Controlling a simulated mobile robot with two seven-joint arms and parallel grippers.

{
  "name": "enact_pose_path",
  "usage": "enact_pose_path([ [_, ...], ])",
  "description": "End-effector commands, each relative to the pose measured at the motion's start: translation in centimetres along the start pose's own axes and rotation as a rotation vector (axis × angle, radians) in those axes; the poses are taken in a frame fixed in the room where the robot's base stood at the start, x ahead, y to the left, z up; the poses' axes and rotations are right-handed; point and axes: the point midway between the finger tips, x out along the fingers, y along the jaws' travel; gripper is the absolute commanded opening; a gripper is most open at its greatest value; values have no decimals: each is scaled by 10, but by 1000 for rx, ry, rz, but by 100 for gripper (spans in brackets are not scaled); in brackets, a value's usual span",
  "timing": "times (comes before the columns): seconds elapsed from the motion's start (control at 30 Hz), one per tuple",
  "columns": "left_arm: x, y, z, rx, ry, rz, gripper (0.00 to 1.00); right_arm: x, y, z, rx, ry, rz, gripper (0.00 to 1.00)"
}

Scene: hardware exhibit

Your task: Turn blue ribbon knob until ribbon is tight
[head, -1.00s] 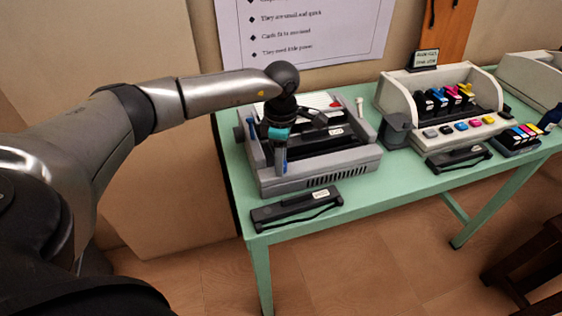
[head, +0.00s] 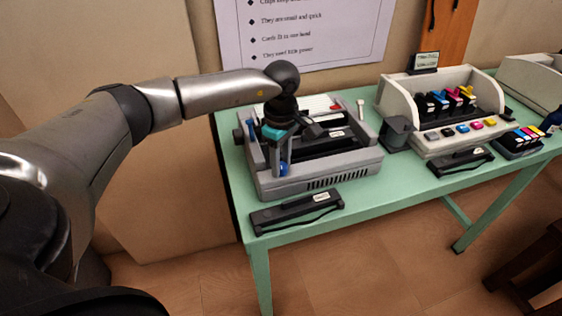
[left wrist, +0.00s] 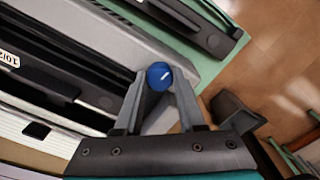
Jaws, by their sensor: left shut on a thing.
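The blue ribbon knob (left wrist: 160,76) shows in the left wrist view as a round blue cap with a short white mark. It sits on the left part of the grey printer (head: 330,170); a bit of the blue knob also shows in the head view (head: 284,168). My left gripper (head: 281,158) points down over it and is shut on the knob, one finger on each side. In the left wrist view the fingertips (left wrist: 160,86) press against its sides. I cannot make out the ribbon or how tight it is. My right gripper is not in view.
The printer stands on a green table (head: 365,207). A black cartridge (head: 297,211) lies in front of it. A poster (head: 305,32) hangs on the wall behind.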

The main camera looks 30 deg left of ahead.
Motion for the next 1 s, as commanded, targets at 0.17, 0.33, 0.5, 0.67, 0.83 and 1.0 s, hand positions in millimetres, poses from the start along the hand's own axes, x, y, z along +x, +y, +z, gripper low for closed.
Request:
enact_pose_path([
  [0.17,-1,1,0,-1,0,3,0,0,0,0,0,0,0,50],
  [0.33,-1,1,0,-2,0,3,49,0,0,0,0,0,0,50],
  [0.5,-1,0,0,-2,0,2,68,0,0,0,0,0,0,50],
  [0.67,0,0,0,-2,0,1,69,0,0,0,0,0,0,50],
  [0.83,-4,1,0,-2,0,2,69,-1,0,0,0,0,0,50],
  [1.0,-30,1,0,-1,-1,5,69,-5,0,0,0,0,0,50],
])
